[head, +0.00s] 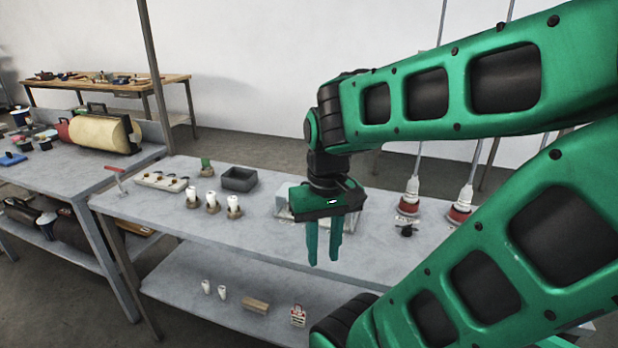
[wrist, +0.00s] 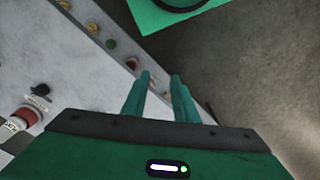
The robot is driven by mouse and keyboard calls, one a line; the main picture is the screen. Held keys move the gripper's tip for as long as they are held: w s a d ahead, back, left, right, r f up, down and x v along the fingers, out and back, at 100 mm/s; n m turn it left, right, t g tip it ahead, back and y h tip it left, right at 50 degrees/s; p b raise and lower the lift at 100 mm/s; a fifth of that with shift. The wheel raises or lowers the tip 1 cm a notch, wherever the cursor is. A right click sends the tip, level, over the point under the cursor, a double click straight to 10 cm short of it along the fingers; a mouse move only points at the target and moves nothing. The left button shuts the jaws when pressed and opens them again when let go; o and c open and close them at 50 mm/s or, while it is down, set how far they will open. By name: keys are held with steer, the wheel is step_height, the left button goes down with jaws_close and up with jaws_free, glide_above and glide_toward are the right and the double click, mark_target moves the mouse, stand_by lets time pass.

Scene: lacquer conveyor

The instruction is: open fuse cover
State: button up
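A pale, see-through box-like cover (head: 284,213) sits on the grey bench, just behind my gripper in the head view. It looks like the fuse cover; my gripper hides much of it, and I cannot tell whether it is open or shut. My gripper (head: 323,260) points down in front of it, near the bench's front edge. Its two green fingers stand a little apart with nothing visible between them. The fingers also show apart in the wrist view (wrist: 160,77). The cover is not recognisable in the wrist view.
Red-and-white plugs (head: 409,203) and a black knob (head: 406,230) are to the right. A lower shelf holds a wooden block (head: 255,304).

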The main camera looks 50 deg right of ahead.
steer(key=w+d+r+n+h, duration=0.1)
steer(key=w+d+r+n, duration=0.45)
steer(key=w+d, duration=0.35)
steer(key=w+d+r+n+h, duration=0.1)
steer(key=w+d+r+n, duration=0.45)
steer(key=w+d, duration=0.4)
steer(key=shift+t, duration=0.4)
steer(key=f, duration=0.3)
steer(key=d+f, duration=0.1)
steer(key=f, duration=0.2)
steer(key=w+f, duration=0.1)
steer(key=f, duration=0.2)
steer(key=shift+d+f, duration=0.35)
jaws_close()
steer(key=shift+w, duration=0.1)
